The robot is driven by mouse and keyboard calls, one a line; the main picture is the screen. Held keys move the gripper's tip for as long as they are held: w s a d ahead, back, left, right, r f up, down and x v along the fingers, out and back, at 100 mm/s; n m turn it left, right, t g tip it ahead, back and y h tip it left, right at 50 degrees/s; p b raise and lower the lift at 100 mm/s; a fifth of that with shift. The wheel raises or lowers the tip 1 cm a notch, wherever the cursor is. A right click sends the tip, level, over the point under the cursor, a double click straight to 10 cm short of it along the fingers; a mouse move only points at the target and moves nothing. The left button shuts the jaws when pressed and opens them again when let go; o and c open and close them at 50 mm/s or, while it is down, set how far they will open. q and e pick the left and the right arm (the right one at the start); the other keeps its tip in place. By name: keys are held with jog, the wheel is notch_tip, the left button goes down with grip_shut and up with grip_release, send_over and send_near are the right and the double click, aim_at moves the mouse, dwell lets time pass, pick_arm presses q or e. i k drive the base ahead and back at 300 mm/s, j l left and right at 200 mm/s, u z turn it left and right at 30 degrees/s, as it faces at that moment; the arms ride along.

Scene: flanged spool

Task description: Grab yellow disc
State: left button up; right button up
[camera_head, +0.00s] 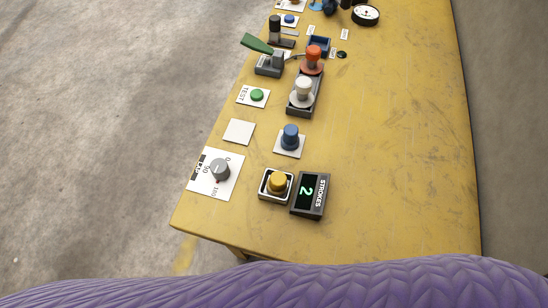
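A yellow round piece (278,183) with a raised knob-like top sits upright in a small square tray with a pale rim (264,196), near the front end of the yellow table (400,180). It is the only yellow round piece that I can make out. Neither of my grippers shows in the head view, and nothing is touching the yellow piece.
A dark "STROKES" counter reading 2 (310,195) stands close to its right. A grey dial on a white card (220,169) lies to its left. Behind are a blue piece (290,137), white piece (303,88) and orange piece (313,55). The table's right side is clear.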

aim_at(276, 185)
jog(key=j+z, duration=0.4)
jog(key=j, duration=0.2)
jog(key=j+z, duration=0.4)
jog(key=j, duration=0.2)
jog(key=k+j+z, duration=0.2)
jog(key=j+z, duration=0.5)
jog(key=j, duration=0.15)
jog(key=k+j+z, duration=0.1)
jog(key=j+z, duration=0.15)
jog(key=j, duration=0.15)
jog(key=k+j+z, duration=0.1)
jog(key=j+z, duration=0.15)
jog(key=j, duration=0.15)
